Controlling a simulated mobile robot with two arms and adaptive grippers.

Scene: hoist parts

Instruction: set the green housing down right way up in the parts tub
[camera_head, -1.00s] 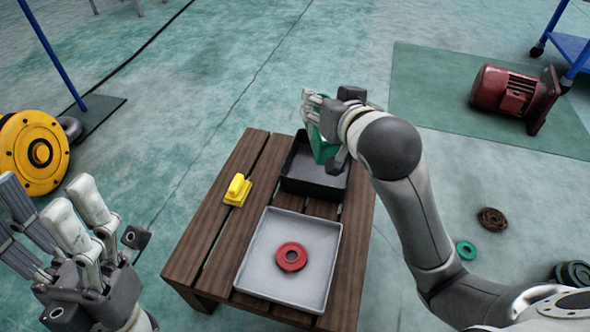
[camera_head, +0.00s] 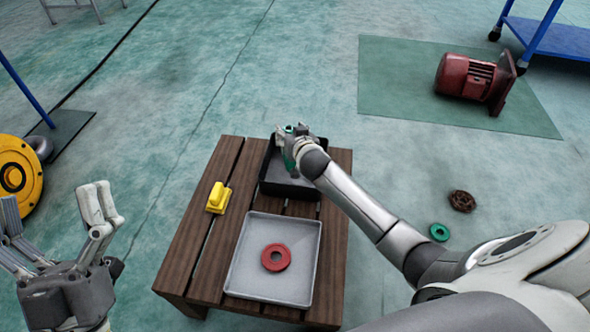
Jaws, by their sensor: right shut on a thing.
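The green housing (camera_head: 289,160) shows as a small green piece in my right gripper (camera_head: 290,142), mostly hidden by the fingers. My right gripper is shut on it, over the black tub (camera_head: 266,181) at the back of the wooden table. I cannot tell whether the housing touches the tub floor, or which way up it is. My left gripper (camera_head: 60,225) is at the lower left, away from the table, with its fingers spread apart and nothing between them.
The wooden table (camera_head: 197,262) also bears a grey tray (camera_head: 246,270) with a red ring (camera_head: 276,257) and a yellow part (camera_head: 218,197). On the floor lie a green ring (camera_head: 439,232), a brown ring (camera_head: 461,201) and a red motor (camera_head: 475,78) on a green mat.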

